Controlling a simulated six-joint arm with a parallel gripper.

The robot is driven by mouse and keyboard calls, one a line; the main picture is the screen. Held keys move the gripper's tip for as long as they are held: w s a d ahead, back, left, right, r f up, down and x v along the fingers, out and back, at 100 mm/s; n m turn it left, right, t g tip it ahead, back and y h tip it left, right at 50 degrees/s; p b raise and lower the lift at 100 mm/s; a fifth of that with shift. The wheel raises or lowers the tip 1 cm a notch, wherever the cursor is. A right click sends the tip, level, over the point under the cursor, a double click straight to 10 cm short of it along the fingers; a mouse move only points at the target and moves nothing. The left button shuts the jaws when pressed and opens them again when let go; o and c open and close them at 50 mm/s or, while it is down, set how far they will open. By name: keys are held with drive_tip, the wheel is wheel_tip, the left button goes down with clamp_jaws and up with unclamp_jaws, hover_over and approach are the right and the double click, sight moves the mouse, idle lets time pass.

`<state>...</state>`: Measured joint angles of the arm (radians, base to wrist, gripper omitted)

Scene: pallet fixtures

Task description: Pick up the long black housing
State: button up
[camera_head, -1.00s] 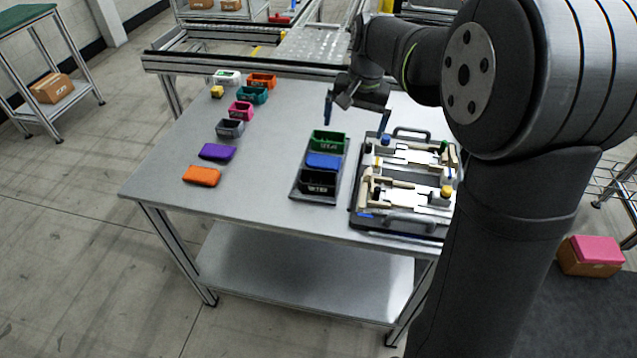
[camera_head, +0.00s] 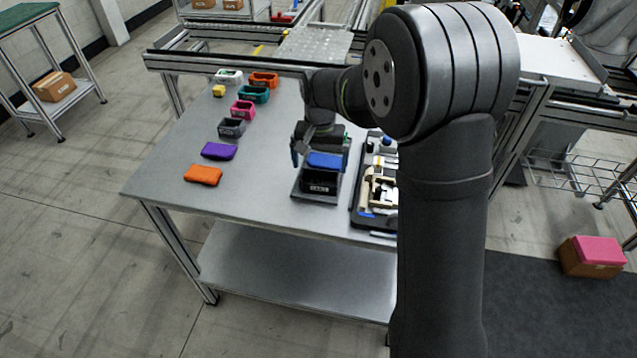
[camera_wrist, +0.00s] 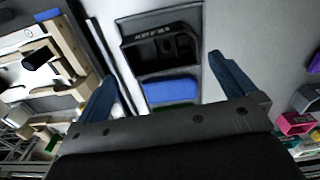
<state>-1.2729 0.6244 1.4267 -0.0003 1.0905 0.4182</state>
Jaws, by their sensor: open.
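The long black housing (camera_head: 320,181) sits at the near end of a dark tray on the table, an open-topped box with pale lettering on its near side. It also shows in the wrist view (camera_wrist: 161,48), ahead of my fingertips. A blue block (camera_head: 326,161) lies right behind it in the same tray. My gripper (camera_head: 319,160) is open and empty above the tray. In the wrist view its blue fingers (camera_wrist: 165,75) stand wide apart, with the blue block between them and the black housing beyond. The green housing is mostly hidden under my gripper.
A fixture pallet (camera_head: 376,190) with beige clamps stands just right of the tray, partly hidden by my arm. Left on the table are a purple block (camera_head: 218,151), an orange block (camera_head: 203,174) and several small coloured housings. The table's front left is clear.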

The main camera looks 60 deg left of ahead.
sight(319, 174)
drive_tip(key=shift+s+a+f, duration=0.1)
drive_tip(key=shift+f, duration=2.85)
drive_tip(key=c, duration=0.8)
drive_tip(key=shift+o, duration=0.2)
drive_tip(key=shift+r, duration=0.1)
drive_tip(key=shift+r, duration=0.5)
wheel_tip(319, 174, up, 3)
drive_tip(key=shift+f, duration=0.1)
drive_tip(key=w+d+r, duration=0.4)
drive_tip(key=w+d, duration=0.3)
drive_tip(key=d, duration=0.1)
drive_tip(key=w+d+r, duration=0.4)
drive_tip(key=w+d, duration=0.3)
drive_tip(key=d, duration=0.1)
drive_tip(key=shift+m, duration=0.4)
drive_tip(key=shift+w+a+f, duration=0.1)
drive_tip(key=shift+f, duration=1.55)
drive_tip(key=shift+a+f, duration=0.1)
drive_tip(key=shift+f, duration=1.55)
